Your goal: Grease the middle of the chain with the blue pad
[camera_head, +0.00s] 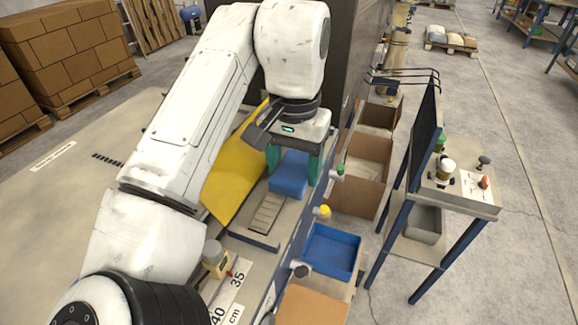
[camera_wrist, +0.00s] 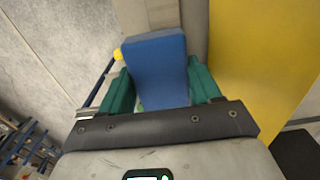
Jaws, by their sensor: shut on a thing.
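My gripper (camera_head: 293,178) has teal fingers and is shut on the blue pad (camera_head: 289,168), a block-shaped piece. The pad also shows between the fingers in the wrist view (camera_wrist: 157,68). The gripper points down over the grey machine bed, beside the yellow panel. A tan segmented strip, which looks like the chain (camera_head: 267,213), lies in a shallow channel just in front of the pad. Part of it shows beyond the pad in the wrist view (camera_wrist: 163,13). Whether the pad touches the strip cannot be told. The strip's far part is hidden by the pad and gripper.
The yellow panel (camera_head: 232,172) slopes up at the left of the channel. A yellow-topped knob (camera_head: 323,212) and a green-topped one (camera_head: 339,170) stand along the right edge. A blue bin (camera_head: 332,252) and cardboard boxes (camera_head: 361,180) sit to the right, by a control stand (camera_head: 458,190).

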